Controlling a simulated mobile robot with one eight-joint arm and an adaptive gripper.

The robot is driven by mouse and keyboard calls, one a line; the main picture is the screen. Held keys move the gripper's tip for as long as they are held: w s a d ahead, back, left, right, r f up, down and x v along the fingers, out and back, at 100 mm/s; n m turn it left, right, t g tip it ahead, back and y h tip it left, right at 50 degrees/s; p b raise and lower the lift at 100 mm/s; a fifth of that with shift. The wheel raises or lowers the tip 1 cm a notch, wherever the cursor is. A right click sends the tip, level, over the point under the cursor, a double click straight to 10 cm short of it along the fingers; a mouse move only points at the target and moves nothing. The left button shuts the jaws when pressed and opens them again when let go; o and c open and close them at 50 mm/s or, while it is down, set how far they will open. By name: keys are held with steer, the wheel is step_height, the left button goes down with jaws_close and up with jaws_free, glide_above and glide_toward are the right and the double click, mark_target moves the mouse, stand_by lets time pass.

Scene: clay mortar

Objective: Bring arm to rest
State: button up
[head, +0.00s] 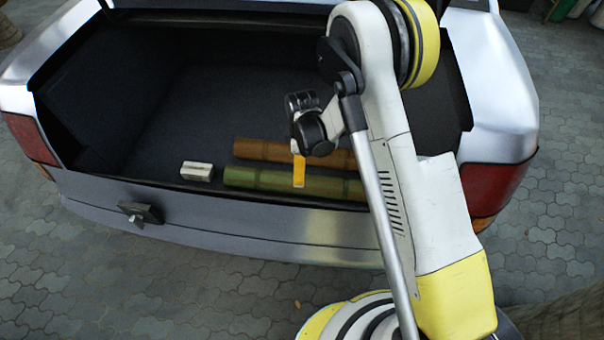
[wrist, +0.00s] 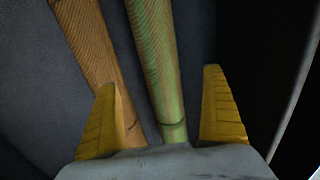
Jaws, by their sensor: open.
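My gripper (wrist: 162,118) is open, with its two yellow fingers apart in the wrist view. In the head view its yellow finger (head: 299,171) hangs over the green pole in the open car trunk. The green pole (wrist: 158,60) runs between the fingers in the wrist view, and I cannot tell how far below them it lies. It also shows in the head view (head: 255,179). The brown pole (head: 262,151) lies behind it, and passes close to the left finger in the wrist view (wrist: 90,45). My arm hides the right ends of both poles in the head view.
A small whitish block (head: 197,171) sits in the trunk near its front edge, left of the poles. The trunk floor (head: 190,125) is bare at the left and back. The rear bumper (head: 230,228) and trunk walls bound the space. Grey paving (head: 130,275) surrounds the car.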

steer(key=shift+r, duration=0.75)
steer(key=s+d+r+m+t, duration=0.1)
steer(key=s+d+r+m, duration=0.15)
steer(key=r, duration=0.55)
steer(key=s+d+r+m+t, duration=0.1)
steer(key=d+r+m, duration=0.15)
steer(key=r, duration=0.55)
steer(key=s+d+r+m+t, duration=0.1)
steer(key=s+d+r+m, duration=0.15)
steer(key=r, duration=0.45)
steer(key=s+d+r+m+t, duration=0.2)
steer(key=s+d+r+m, duration=0.1)
steer(key=s, duration=0.4)
steer(key=s+d+r+m+t, duration=0.2)
steer(key=s+d+r+m, duration=0.2)
steer(key=s, duration=0.4)
steer(key=shift+r+m, duration=0.55)
steer(key=shift+r, duration=0.2)
steer(key=shift+d, duration=0.1)
